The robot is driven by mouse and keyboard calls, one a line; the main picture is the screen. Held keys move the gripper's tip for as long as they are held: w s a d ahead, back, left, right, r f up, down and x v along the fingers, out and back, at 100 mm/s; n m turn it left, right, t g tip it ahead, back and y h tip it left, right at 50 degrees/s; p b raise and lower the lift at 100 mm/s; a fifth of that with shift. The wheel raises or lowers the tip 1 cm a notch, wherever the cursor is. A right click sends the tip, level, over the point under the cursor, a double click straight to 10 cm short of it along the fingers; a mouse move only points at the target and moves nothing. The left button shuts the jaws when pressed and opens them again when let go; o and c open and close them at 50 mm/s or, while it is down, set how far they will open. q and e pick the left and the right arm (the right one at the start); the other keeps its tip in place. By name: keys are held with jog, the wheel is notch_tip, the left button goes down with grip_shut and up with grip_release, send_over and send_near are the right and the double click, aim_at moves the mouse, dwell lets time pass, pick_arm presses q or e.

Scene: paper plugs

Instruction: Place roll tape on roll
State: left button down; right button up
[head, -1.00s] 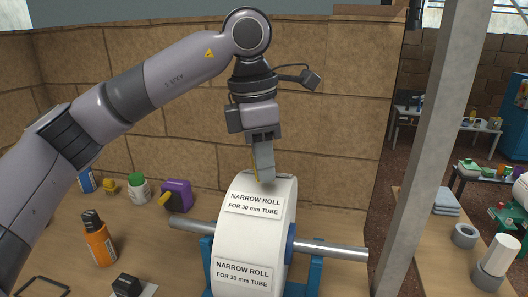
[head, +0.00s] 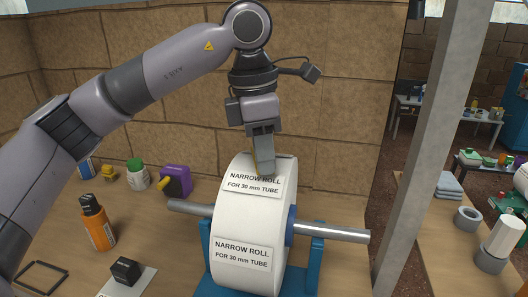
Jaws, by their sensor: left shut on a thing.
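A large white roll (head: 235,215) stands upright on a metal tube (head: 345,234) in a blue stand. It bears two labels reading "NARROW ROLL FOR 30 mm TUBE". My left gripper (head: 265,170) points down at the top of the roll, its fingertips in front of part of the upper label (head: 252,186). It is shut on a thin yellowish strip (head: 256,165), perhaps tape, mostly hidden by the fingers. I cannot tell whether the strip touches the roll. My right gripper is not in view.
Left on the bench are an orange bottle (head: 98,225), a purple and yellow tape measure (head: 175,181), a green-capped jar (head: 138,175), a small black block (head: 126,270) and a black frame (head: 41,278). A grey post (head: 425,150) rises at the right. A stone wall stands behind.

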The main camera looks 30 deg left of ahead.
pick_arm(q)
jog(key=shift+f, duration=0.4)
jog(key=c, duration=1)
grip_release()
jog(key=shift+c, duration=0.2)
jog(key=shift+r, duration=0.15)
jog(key=r, duration=0.7)
jog(key=shift+s+a, duration=0.25)
jog(key=shift+a, duration=0.05)
jog(key=shift+s+f, duration=0.1)
